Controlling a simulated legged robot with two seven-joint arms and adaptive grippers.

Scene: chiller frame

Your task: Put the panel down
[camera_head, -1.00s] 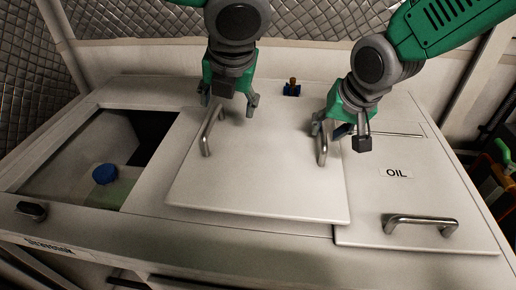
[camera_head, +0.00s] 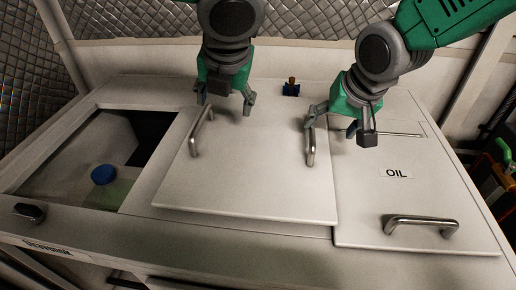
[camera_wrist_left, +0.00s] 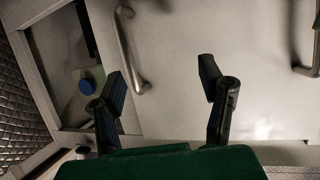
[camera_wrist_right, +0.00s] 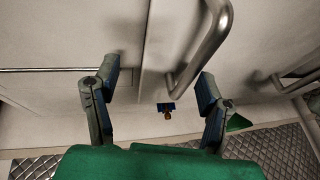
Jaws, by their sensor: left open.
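The white panel (camera_head: 255,175) lies flat over the middle of the chiller top, with a metal handle near each side. Its left handle (camera_head: 202,130) is near my left gripper (camera_head: 225,98), which is open. In the left wrist view, that handle (camera_wrist_left: 128,50) has its lower end between the spread fingers, apart from them. My right gripper (camera_head: 338,126) is open at the right handle (camera_head: 310,148). In the right wrist view, the right handle (camera_wrist_right: 208,48) ends between the spread fingers, nearer one fingertip. Whether a finger touches it I cannot tell.
Left of the panel is an open compartment with a blue-capped container (camera_head: 104,174). To the right is a cover labelled OIL with its own handle (camera_head: 421,222). A small blue fitting (camera_head: 291,88) stands behind the panel. A quilted wall is at the back.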

